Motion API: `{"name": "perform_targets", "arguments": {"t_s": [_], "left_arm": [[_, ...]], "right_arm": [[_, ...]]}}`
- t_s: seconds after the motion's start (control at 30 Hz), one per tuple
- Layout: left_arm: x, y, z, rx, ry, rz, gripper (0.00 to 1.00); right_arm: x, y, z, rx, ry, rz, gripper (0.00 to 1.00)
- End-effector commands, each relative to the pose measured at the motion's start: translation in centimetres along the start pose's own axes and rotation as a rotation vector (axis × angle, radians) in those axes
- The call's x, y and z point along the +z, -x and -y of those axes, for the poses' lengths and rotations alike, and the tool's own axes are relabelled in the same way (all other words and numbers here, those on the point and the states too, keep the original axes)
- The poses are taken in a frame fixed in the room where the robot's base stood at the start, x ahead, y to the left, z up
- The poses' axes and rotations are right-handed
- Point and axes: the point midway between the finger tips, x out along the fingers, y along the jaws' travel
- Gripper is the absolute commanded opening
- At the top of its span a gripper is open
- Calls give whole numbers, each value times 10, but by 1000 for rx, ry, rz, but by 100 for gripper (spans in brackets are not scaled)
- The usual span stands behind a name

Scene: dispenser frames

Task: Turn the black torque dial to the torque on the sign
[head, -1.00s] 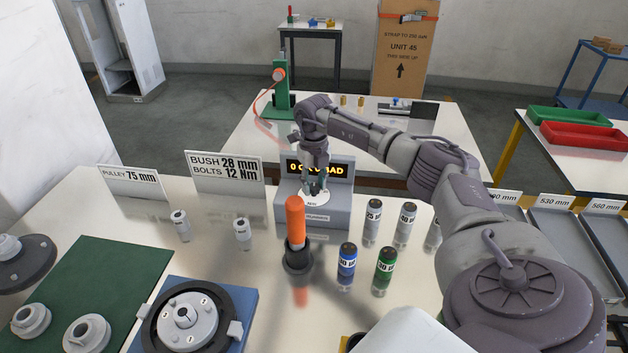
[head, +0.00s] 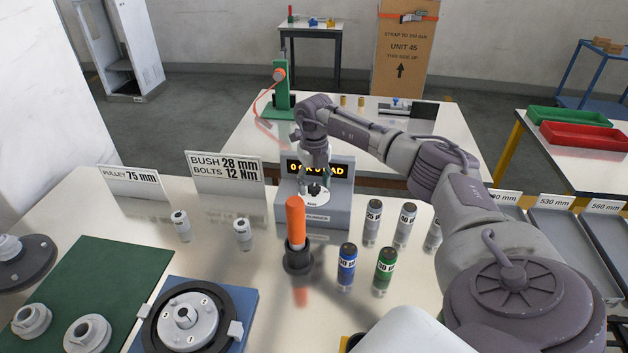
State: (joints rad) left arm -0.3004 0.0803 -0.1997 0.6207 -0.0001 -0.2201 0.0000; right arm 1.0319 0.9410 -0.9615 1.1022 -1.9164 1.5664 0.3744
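The grey box (head: 340,210) at the back of the near table has a lit display (head: 334,168), partly hidden by my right arm. A small black dial (head: 314,189) sits on a white disc on the box's sloped front. My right gripper (head: 316,181) points down right at the dial, its fingertips overlapping it in the view. Whether the fingers grip it is too small to tell. The dial's scale and setting cannot be read. The white sign (head: 225,169) left of the box reads BUSH 28 mm, BOLTS 12 Nm. My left gripper is out of view.
An orange-handled tool (head: 296,222) stands upright in a black holder in front of the box. Blue (head: 347,265) and green (head: 385,268) cylinders and several grey ones stand to its right. A pulley (head: 185,318) sits on a blue plate at front left.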

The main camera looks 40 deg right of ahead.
Motion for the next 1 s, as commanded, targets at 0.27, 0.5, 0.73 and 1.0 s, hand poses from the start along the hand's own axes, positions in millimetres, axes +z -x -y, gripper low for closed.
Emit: {"name": "perform_targets", "arguments": {"t_s": [0.27, 0.5, 0.73, 1.0], "left_arm": [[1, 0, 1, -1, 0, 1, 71], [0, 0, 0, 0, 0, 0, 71], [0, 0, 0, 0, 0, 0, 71], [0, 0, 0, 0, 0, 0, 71]], "right_arm": [[0, 9, 0, 1, 1, 0, 62], [1, 56, 0, 2, 1, 4, 62], [1, 100, 0, 1, 0, 3, 62], [0, 119, 0, 0, 0, -1, 62]]}}
